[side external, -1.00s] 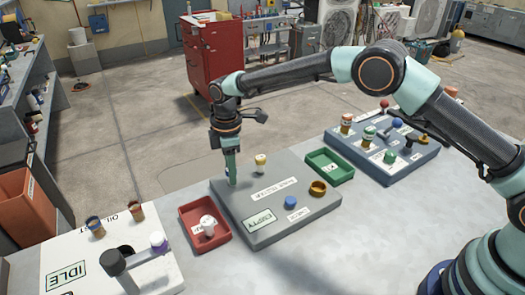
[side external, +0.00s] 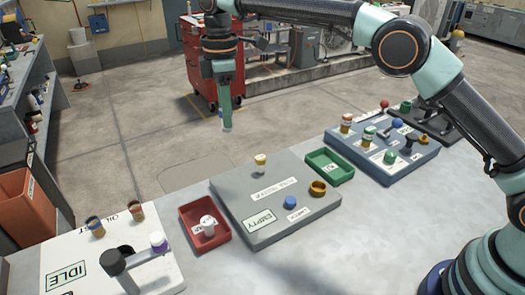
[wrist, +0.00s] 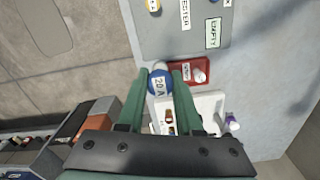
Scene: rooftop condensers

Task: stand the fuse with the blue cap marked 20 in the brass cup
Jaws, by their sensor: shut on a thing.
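My gripper (side external: 226,122) is raised well above and behind the grey tester (side external: 235,205) in the side external view. In the wrist view my gripper (wrist: 166,74) is shut on a fuse with a blue cap (wrist: 159,84) marked 20 A. The cap faces the wrist camera. The brass cup (side external: 318,187) stands on the right part of the tester, apart from the gripper, and looks empty. It does not show in the wrist view.
The tester bears a blue knob (side external: 290,202), a yellow-capped piece (side external: 260,160) and an EMPTY sign (side external: 258,222). A red tray (side external: 190,213) holding a white piece and a green tray (side external: 345,173) flank it. A blue-grey panel (side external: 395,160) with several pieces stands at right.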

